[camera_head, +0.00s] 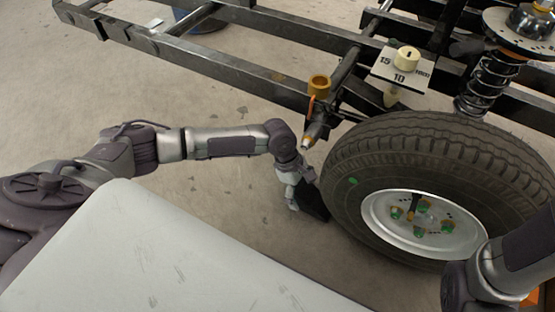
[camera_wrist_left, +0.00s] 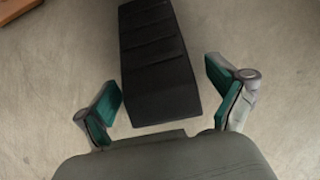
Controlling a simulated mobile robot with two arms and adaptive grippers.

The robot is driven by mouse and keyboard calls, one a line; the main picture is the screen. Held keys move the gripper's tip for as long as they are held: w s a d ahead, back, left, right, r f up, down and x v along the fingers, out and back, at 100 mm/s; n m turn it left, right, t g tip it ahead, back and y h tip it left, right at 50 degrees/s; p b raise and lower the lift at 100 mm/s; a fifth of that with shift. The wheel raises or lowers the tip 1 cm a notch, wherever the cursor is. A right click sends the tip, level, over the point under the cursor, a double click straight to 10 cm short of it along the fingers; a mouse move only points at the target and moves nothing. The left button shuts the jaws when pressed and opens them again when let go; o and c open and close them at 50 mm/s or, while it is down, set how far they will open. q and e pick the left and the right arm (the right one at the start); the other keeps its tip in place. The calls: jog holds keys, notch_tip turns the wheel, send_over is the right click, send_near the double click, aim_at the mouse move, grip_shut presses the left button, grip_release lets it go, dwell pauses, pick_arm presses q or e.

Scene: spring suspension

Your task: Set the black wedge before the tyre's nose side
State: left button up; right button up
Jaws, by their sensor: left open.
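The black wedge (camera_head: 314,201) is on the floor at the left side of the tyre (camera_head: 345,190), partly hidden by my gripper in the head view. I cannot tell whether it touches the rubber. My left gripper (camera_head: 292,195) is beside the wedge, low near the floor. In the left wrist view, the ribbed wedge (camera_wrist_left: 155,55) has its near end between the open fingers (camera_wrist_left: 163,90), with gaps on both sides. My right arm shows at the lower right of the head view, but its gripper is not visible.
A dark metal frame (camera_head: 230,72) runs above the floor behind the tyre. A spring strut (camera_head: 487,83) and a numbered plate (camera_head: 399,69) are above the wheel. A pointed tool (camera_head: 313,132) hangs near the frame. The floor (camera_head: 235,190) around my left arm is clear.

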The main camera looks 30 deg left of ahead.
pick_arm(q)
jog(key=p+v, duration=0.3)
jog(key=v, duration=0.1)
jog(key=shift+r, duration=0.45)
jog(key=a+p, duration=0.1)
jog(key=a, duration=0.2)
jog(key=a+p, duration=0.1)
jog(key=a, duration=0.3)
jog(key=a+f+p, duration=0.1)
jog(key=a+p, duration=0.1)
jog(key=a, duration=0.1)
jog(key=shift+w+a+f, duration=0.1)
jog(key=shift+w+a, duration=0.1)
jog(key=shift+a, duration=0.15)
jog(key=shift+a+f, duration=0.1)
jog(key=shift+a, duration=0.4)
